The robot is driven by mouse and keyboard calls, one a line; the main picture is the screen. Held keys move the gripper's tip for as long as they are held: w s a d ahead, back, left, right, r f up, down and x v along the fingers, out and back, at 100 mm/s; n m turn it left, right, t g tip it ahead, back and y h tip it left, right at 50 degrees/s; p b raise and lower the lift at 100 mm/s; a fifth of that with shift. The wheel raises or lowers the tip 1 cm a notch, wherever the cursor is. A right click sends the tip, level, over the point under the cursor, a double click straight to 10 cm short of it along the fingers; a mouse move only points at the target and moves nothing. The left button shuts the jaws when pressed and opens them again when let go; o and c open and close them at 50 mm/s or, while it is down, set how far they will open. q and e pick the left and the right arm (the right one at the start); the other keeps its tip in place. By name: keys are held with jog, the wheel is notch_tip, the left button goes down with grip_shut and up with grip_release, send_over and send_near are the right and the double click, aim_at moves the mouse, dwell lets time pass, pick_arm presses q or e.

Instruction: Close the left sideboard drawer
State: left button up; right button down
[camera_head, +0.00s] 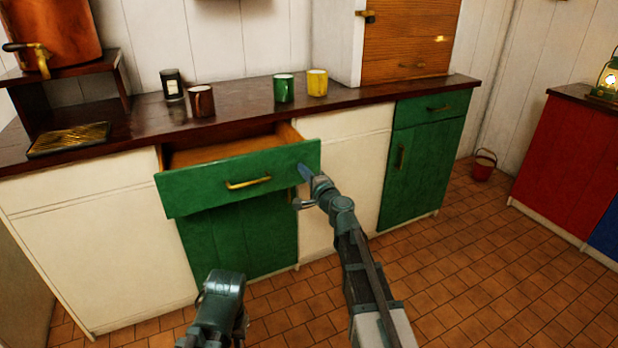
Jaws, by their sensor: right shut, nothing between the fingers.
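The left sideboard drawer (205,192) has a green front with a brass handle (248,183). It is pulled out, and its wooden inside shows behind the front. My right gripper (304,171) is shut and empty. Its tip is at the right part of the drawer front, right of the handle; I cannot tell whether it touches. Part of my left arm shows at the bottom, below the drawer, but its gripper is not visible.
The dark countertop (235,107) bears a brown mug (201,102), a green mug (284,89), a yellow mug (317,84) and a dark jar (172,85). A green cupboard (420,165) stands to the right. Tiled floor (470,270) is clear in front.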

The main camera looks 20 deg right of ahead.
jog(key=w+a, duration=0.1)
jog(key=w, duration=0.5)
jog(key=w+a, duration=0.1)
jog(key=w, duration=0.6)
jog(key=w+a, duration=0.2)
jog(key=w, duration=0.5)
jog(key=shift+w, duration=0.35)
